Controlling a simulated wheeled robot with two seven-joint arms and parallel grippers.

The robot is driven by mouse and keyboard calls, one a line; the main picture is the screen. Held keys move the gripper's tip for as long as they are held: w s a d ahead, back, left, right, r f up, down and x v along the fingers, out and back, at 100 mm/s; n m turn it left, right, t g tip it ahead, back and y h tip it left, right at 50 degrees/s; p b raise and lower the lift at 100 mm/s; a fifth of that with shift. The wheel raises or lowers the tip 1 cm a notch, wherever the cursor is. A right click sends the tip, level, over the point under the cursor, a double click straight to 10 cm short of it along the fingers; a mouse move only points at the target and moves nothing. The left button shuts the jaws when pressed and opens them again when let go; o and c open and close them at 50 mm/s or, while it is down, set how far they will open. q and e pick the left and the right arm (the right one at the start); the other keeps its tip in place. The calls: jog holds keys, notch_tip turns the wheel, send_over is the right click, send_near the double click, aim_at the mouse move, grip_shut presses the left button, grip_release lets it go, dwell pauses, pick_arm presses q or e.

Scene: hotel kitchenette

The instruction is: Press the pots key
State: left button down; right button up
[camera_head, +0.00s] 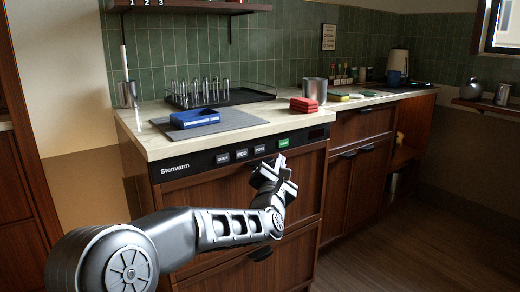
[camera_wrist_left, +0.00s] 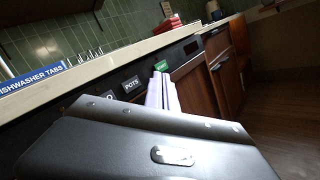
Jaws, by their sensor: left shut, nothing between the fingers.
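The pots key (camera_head: 260,149) is a dark key with white lettering on the black panel (camera_head: 190,167) under the counter. It also shows in the left wrist view (camera_wrist_left: 131,85). A quick look along the panel gives other dark keys, one of them eco (camera_head: 242,154), to its left and a green key (camera_head: 283,143) to its right. My left gripper (camera_head: 281,160) is shut and empty, just below the green key and right of the pots key. In the left wrist view its fingers reach toward the panel beside the green key; I cannot tell whether they touch it. My right gripper is not in view.
A blue box (camera_head: 195,118) labelled dishwasher tabs sits on a grey mat (camera_head: 232,122) on the counter. A rack of glasses (camera_head: 250,95) stands behind. Open floor lies at the right.

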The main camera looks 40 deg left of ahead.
aim_at(259, 150)
pick_arm(q)
jog(key=shift+w+a, duration=0.3)
jog(key=shift+a, duration=0.7)
jog(key=shift+w+a, duration=0.25)
jog(key=shift+a, duration=0.7)
jog(key=shift+w+a, duration=0.3)
jog(key=shift+a, duration=0.7)
jog(key=shift+b, duration=0.3)
jog(key=shift+w+a+f+b, duration=0.1)
jog(key=shift+a+b, duration=0.2)
jog(key=shift+b, duration=0.15)
jog(key=shift+a, duration=0.1)
